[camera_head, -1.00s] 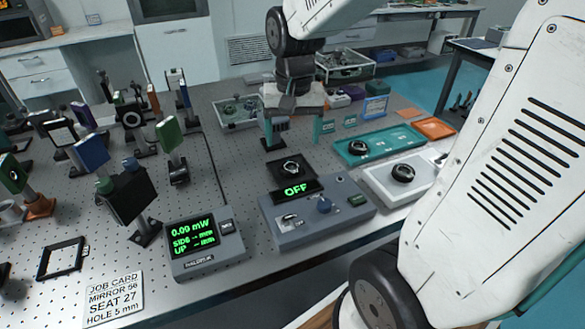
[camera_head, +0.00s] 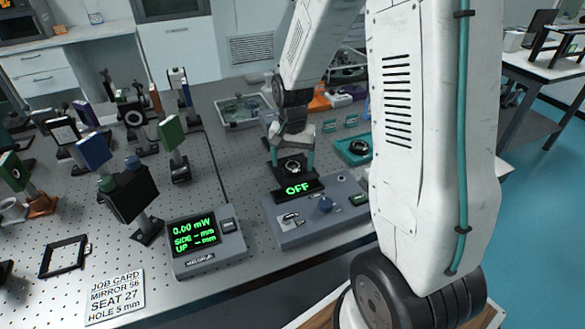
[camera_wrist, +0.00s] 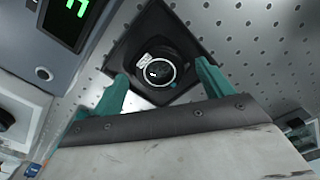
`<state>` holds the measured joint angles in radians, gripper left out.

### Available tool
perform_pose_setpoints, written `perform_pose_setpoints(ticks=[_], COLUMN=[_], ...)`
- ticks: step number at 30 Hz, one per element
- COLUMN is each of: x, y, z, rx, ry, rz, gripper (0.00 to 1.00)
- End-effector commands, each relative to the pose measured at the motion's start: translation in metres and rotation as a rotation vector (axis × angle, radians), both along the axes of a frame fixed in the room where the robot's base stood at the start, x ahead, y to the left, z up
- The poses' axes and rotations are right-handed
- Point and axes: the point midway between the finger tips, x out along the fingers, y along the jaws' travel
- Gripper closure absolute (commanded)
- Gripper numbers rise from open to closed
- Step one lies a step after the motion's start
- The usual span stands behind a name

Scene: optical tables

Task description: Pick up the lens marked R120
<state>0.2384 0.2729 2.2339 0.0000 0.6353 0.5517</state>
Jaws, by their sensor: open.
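A round black-rimmed lens (camera_head: 292,166) sits on a square black pad behind the grey control box. In the wrist view the lens (camera_wrist: 158,73) shows a clear disc in a dark ring with a small white label, too small to read. My gripper (camera_head: 291,158) is open above the pad. In the wrist view its two teal fingers (camera_wrist: 162,71) are spread on either side of the lens, which appears between the tips. I cannot tell whether they touch it or how high they are. Another dark round lens (camera_head: 359,147) rests on a teal tray, partly beside my arm.
The control box (camera_head: 320,207) with an "OFF" display stands just in front of the pad. A power meter (camera_head: 203,243) is to its left. Several mounted optics (camera_head: 172,135) crowd the left table. My arm hides much of the right side.

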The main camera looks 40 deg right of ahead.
Motion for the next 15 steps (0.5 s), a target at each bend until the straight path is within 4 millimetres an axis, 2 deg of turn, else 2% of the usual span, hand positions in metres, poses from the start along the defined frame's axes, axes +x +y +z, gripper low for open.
perform_pose_setpoints(ticks=[3,9,10,15], x=[-0.0001,-0.0001,-0.0001,-0.0001], y=[0.0001,0.0001,0.0001,0.0001], z=[-0.0073,-0.0073,-0.0073,-0.0072], rx=[0.000,-0.001,-0.001,-0.001], ry=[0.000,-0.001,-0.001,-0.001], rz=[0.000,0.001,0.001,0.001], gripper=[0.21,0.21,0.27,0.71])
